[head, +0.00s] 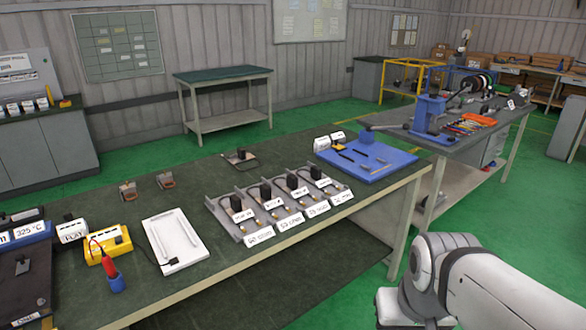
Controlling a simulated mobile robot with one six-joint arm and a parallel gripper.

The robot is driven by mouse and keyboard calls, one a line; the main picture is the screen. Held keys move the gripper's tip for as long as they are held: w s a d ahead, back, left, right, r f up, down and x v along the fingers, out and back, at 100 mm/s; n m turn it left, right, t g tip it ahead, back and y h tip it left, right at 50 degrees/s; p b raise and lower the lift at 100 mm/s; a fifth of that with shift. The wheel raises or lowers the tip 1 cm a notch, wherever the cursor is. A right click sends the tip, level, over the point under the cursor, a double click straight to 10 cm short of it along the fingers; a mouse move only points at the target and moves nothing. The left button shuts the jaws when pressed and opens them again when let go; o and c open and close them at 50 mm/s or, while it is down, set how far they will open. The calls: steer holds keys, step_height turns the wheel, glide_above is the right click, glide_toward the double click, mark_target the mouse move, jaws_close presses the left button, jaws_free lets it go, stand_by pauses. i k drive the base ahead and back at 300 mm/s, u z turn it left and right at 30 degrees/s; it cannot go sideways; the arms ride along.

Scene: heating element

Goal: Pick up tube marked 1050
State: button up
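I cannot make out a tube marked 1050, as the small print is too small to read. A white tray (189,260) lies flat on the near dark green workbench (228,290), with a pale, slender tube-like shape (158,240) inside it along its left side. To its right is a grey rack (228,222) with several bays, each with a black part, small fittings and a white label (259,236) at the front. My gripper is not in view. Only white links of my arm show at the lower right, apart from the bench.
A blue mat (372,168) with tools lies at the bench's right end. Green floor is open beyond the bench.

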mark_target(267, 200)
steer(key=u, duration=0.4)
steer(key=i, duration=1.55)
steer(key=u, duration=0.9)
steer(key=k, duration=0.75)
steer(key=u, duration=0.1)
steer(key=i, duration=0.8)
steer(key=z, duration=0.1)
